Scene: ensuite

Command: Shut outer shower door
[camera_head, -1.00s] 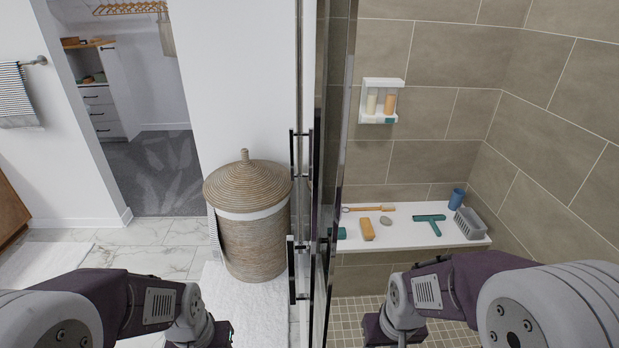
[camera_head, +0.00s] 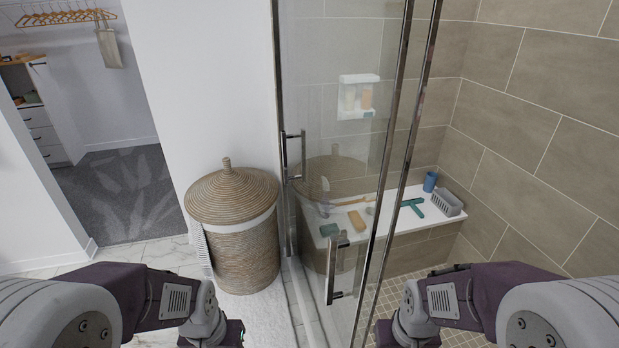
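The outer shower door is a clear glass panel (camera_head: 345,205) with a dark metal edge. It stands at an angle in the middle of the view, with the shower bench seen through it. A short bar handle (camera_head: 336,267) is low on the glass, and another bar handle (camera_head: 292,156) is farther back on the left. My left gripper (camera_head: 215,338) is at the bottom edge, left of the door and mostly cut off. My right gripper (camera_head: 410,338) is at the bottom edge, right of the glass and also cut off. Neither visibly touches the door.
A lidded wicker basket (camera_head: 233,228) stands left of the glass. A white bench (camera_head: 440,218) inside the shower holds a teal squeegee (camera_head: 412,207), a blue cup (camera_head: 430,181) and a grey caddy (camera_head: 447,202). Tiled walls bound the right side. Floor shows between basket and glass.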

